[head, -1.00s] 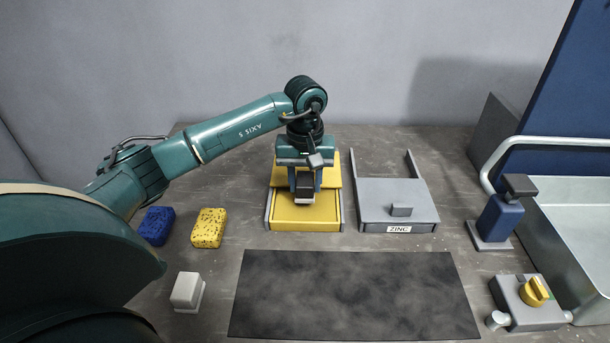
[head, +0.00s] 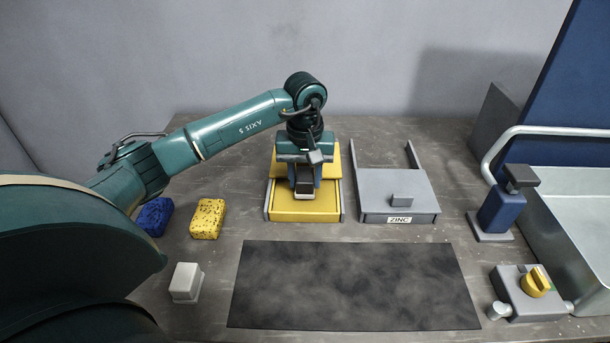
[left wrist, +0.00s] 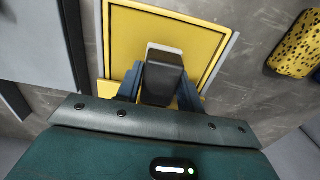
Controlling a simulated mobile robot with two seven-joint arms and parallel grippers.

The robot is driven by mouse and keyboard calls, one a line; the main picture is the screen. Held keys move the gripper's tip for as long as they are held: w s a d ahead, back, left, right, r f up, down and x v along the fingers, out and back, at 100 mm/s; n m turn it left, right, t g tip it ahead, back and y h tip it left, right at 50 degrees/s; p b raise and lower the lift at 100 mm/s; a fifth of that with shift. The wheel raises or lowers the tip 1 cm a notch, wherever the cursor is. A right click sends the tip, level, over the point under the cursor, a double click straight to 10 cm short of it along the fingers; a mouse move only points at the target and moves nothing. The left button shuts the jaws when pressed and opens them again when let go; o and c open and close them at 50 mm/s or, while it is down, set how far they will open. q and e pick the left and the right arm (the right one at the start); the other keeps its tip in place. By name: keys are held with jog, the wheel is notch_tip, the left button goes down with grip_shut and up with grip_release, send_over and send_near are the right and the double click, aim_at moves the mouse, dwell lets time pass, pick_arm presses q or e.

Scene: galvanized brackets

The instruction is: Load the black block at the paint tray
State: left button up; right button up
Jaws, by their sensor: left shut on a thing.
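A black block (head: 304,183) with a pale end is held between the blue fingers of my left gripper (head: 304,178). The gripper points down over the yellow tray (head: 288,215), which has grey side rails. In the left wrist view the block (left wrist: 162,80) sits between the blue fingers (left wrist: 160,85), with the yellow tray (left wrist: 125,40) behind it. I cannot tell whether the block touches the tray. The gripper hides part of the tray's back. My right gripper is not in view.
A grey box labelled ZINC (head: 375,190) stands right of the tray. Blue (head: 155,217) and yellow (head: 207,219) sponges and a pale block (head: 185,282) lie left. A dark mat (head: 350,285) is in front. A blue-bodied device (head: 500,212), a knob unit (head: 530,293) and a metal basin (head: 575,225) are right.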

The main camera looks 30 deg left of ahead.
aim_at(305, 174)
pick_arm(q)
jog(key=shift+f+b, duration=0.55)
dwell(1.6)
jog(key=shift+r+p, duration=2.1)
jog(key=shift+r, duration=1.45)
